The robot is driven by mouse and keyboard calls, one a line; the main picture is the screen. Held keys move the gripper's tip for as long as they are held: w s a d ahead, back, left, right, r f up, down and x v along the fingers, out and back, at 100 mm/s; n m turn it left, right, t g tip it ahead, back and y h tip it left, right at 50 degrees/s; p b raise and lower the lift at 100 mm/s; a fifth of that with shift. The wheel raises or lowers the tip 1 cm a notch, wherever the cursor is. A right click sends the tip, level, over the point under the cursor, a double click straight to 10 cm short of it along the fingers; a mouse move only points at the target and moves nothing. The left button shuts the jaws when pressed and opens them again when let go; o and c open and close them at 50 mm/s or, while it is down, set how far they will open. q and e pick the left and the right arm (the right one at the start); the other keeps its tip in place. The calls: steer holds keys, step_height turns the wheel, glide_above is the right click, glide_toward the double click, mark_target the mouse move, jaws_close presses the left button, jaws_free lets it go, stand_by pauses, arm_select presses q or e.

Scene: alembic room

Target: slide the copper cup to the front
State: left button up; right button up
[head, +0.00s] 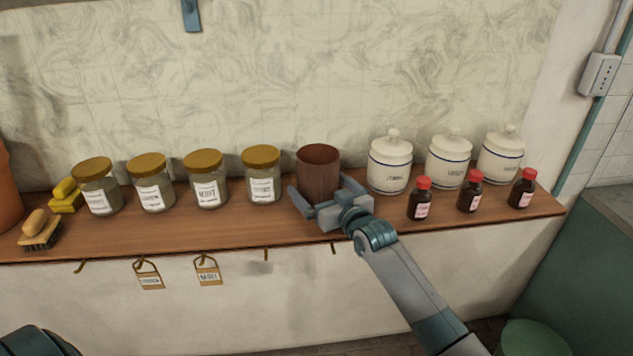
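The copper cup (318,171) is a plain reddish-brown cylinder. It stands upright on the wooden shelf (225,232), towards the back and right of the middle. My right gripper (317,188) comes in from the front right, low over the shelf. Its fingers are spread, one on each side of the cup's lower part. Small gaps seem to show between fingers and cup, though contact on the far side is hidden. The gripper's body covers the shelf just in front of the cup. My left gripper is not in view; only a dark part of mine shows at the bottom left.
Several gold-lidded glass jars (262,181) stand left of the cup. White lidded canisters (389,167) stand close on its right, with red-capped bottles (420,203) before them. A brush (40,235) and yellow object (64,196) lie far left. The front strip left of my gripper is clear.

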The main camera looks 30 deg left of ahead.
mark_target(324, 196)
steer(key=c, duration=0.8)
steer(key=shift+o, duration=0.2)
steer(key=shift+s+d+p, duration=0.5)
steer(key=shift+s+p, duration=0.2)
steer(key=shift+p, duration=0.3)
steer(key=shift+s+d+p, duration=0.5)
steer(key=shift+s+p, duration=0.15)
steer(key=shift+p, duration=0.35)
steer(key=shift+s+d+p, duration=0.75)
steer(key=shift+s+p, duration=0.25)
steer(key=shift+p, duration=0.1)
steer(key=shift+s+d+p, duration=0.7)
steer(key=shift+s+p, duration=0.3)
steer(key=shift+p, duration=0.1)
steer(key=shift+f, duration=0.1)
steer(key=o, duration=0.8)
steer(key=shift+c, duration=0.2)
